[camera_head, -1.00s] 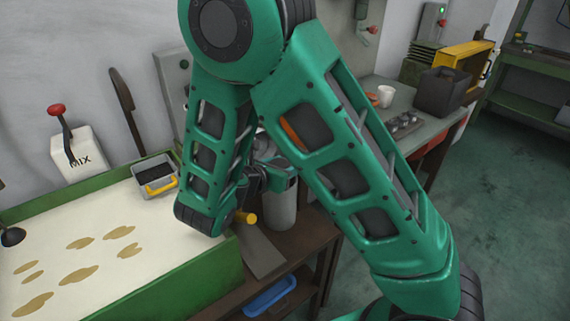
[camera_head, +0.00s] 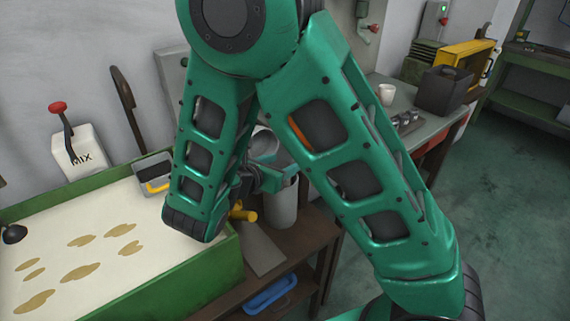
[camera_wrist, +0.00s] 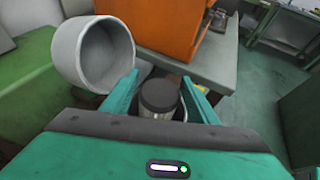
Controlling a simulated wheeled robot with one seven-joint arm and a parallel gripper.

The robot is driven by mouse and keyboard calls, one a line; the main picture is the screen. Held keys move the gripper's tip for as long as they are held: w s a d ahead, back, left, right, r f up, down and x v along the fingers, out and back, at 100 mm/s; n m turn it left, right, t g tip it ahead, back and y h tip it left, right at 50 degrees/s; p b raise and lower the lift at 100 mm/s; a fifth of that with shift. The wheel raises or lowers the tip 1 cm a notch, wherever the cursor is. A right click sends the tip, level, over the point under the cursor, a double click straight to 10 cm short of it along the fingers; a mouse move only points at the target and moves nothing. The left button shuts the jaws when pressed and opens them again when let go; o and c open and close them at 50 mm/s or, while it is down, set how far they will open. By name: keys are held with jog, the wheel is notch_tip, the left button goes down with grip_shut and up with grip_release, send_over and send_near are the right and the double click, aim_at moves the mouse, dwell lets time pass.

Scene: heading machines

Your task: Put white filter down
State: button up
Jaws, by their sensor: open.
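A hollow, light grey-white cup-shaped piece, which looks like the white filter (camera_wrist: 93,55), shows large at the upper left of the wrist view. Its open mouth faces right, and it is beside the left finger, outside the jaws. I cannot tell whether it touches that finger. My gripper (camera_wrist: 160,98) is open. A dark-capped jar (camera_wrist: 158,97) shows between its fingers, and I cannot tell how far below them it is. In the head view my gripper (camera_head: 277,180) is partly hidden by my arm, in front of a pale cylinder (camera_head: 282,207) on the brown bench (camera_head: 290,243).
A green-edged sand tray (camera_head: 215,268) fills the left. An orange housing (camera_wrist: 165,22) rises close ahead of my gripper. A white cup (camera_head: 387,94) stands on the right-hand bench.

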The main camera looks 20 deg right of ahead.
jog(key=v, duration=0.9)
jog(key=s+d+m+g+y, duration=0.2)
jog(key=s+d+m+g, duration=0.2)
jog(key=d+m, duration=0.55)
jog(key=s+d+m+g+y, duration=0.1)
jog(key=s+d+m+g, duration=0.45)
jog(key=d, duration=0.75)
jog(key=s+d+r+m+y, duration=0.1)
jog(key=s+d+m+y, duration=0.1)
jog(key=s+m, duration=0.5)
jog(key=s+d+r+m+y, duration=0.1)
jog(key=s+m+y, duration=0.4)
jog(key=s+m, duration=0.3)
jog(key=m+t, duration=0.1)
jog(key=m, duration=0.1)
jog(key=shift+s+d+r+m, duration=0.2)
jog(key=shift+d+r+m, duration=0.1)
jog(key=shift+d+r, duration=0.05)
jog(key=shift+w+f, duration=0.25)
jog(key=shift+w, duration=0.35)
